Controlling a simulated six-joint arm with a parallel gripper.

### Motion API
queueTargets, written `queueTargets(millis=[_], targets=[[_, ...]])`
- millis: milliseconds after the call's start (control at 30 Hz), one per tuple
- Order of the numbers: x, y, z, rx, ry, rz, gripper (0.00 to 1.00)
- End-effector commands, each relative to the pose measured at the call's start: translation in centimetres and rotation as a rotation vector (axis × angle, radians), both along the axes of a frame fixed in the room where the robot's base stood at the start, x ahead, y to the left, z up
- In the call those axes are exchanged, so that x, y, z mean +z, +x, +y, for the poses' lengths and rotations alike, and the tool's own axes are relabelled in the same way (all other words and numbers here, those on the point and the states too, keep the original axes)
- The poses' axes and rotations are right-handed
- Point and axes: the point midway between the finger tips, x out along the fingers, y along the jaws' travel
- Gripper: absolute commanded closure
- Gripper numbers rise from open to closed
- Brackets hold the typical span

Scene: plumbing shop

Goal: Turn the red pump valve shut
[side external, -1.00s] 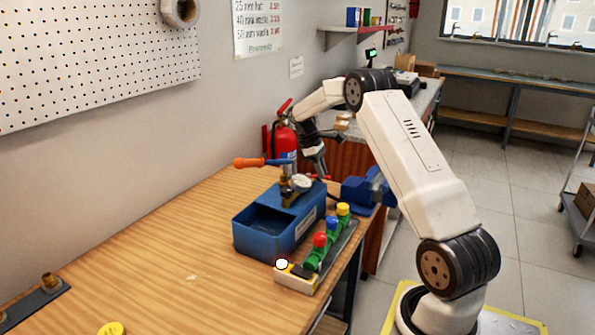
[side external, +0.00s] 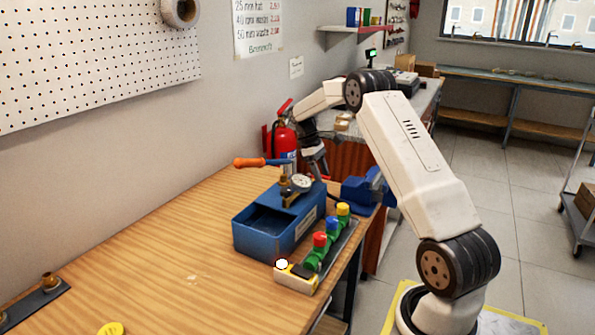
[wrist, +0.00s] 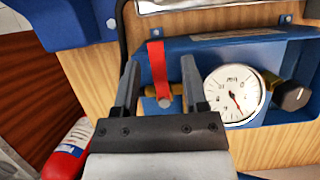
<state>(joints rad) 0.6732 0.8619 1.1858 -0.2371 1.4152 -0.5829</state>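The red valve lever (wrist: 158,70) is a flat red strip with a round bolt at its near end. It lies crosswise to the brass pipework on the blue pump (wrist: 215,45). My gripper (wrist: 159,64) is open, with one finger on each side of the lever and a visible gap to both. The white dial gauge (wrist: 236,93) is right of the lever. In the side external view, the blue pump tank (side external: 285,235) stands on the bench, and my gripper (side external: 321,166) is at its far end.
An orange-handled lever (side external: 250,162) sticks out left of the pump. A rail with red, blue and yellow caps (side external: 332,225) lies in front. A blue vise (side external: 362,190) and red extinguisher (side external: 283,140) are close behind. The bench's left side is mostly clear.

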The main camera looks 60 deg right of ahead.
Motion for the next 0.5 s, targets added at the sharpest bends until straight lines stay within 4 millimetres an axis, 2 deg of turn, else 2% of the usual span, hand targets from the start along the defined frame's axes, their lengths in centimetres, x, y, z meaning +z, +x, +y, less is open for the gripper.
queueTargets(millis=[267, 500], targets=[[0.3, 0.1, -0.1, 0.001, -0.002, 0.0, 0.44], [2.1, 0.8, -0.1, 0.0, -0.003, -0.002, 0.44]])
